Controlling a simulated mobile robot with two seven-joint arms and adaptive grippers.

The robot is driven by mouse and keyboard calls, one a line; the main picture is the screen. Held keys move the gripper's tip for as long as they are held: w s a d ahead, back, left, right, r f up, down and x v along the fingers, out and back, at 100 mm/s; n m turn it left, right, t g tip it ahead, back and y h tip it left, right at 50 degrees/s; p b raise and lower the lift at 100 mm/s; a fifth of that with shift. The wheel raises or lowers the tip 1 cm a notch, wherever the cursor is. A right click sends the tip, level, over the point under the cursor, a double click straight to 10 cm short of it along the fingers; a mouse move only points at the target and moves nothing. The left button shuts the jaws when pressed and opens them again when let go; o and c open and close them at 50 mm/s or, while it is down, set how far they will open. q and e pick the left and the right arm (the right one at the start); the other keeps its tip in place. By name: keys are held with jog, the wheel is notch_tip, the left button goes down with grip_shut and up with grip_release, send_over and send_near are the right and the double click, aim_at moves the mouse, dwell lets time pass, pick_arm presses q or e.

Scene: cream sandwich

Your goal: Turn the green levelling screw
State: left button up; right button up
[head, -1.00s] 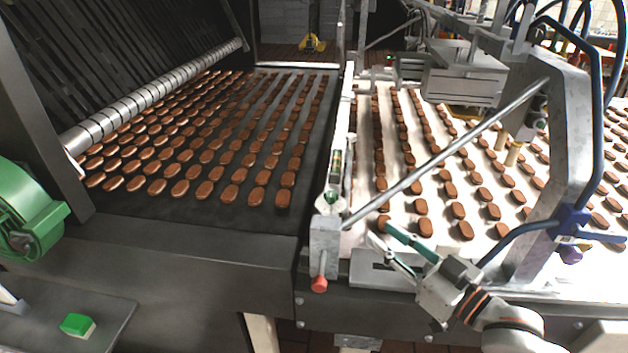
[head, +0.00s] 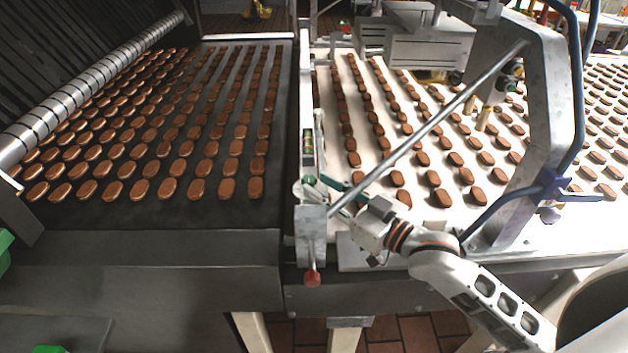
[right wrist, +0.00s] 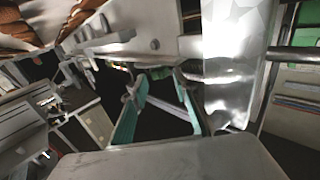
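The green levelling screw (head: 309,181) appears as a small green knob on the narrow metal bracket between the two belts, just below a spirit level (head: 307,143). My right gripper (head: 326,186) reaches in from the right, its teal fingers close beside the knob; contact cannot be made out. In the right wrist view the two teal fingers (right wrist: 159,78) stand apart with a gap between them. The screw cannot be clearly picked out there. My left gripper is not in view.
A red knob (head: 311,278) hangs below the bracket. A slanted metal rod (head: 430,125) runs above my right gripper to a grey upright (head: 545,110). Brown biscuits lie in rows on the dark belt (head: 150,215) and the white belt (head: 400,150).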

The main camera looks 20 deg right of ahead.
jog(key=shift+x, duration=1.35)
grip_shut()
jog(key=shift+n+g+y, duration=0.7)
jog(key=shift+n+y, duration=0.1)
jog(key=shift+y, duration=0.2)
grip_release()
notch_tip(320, 180, up, 10)
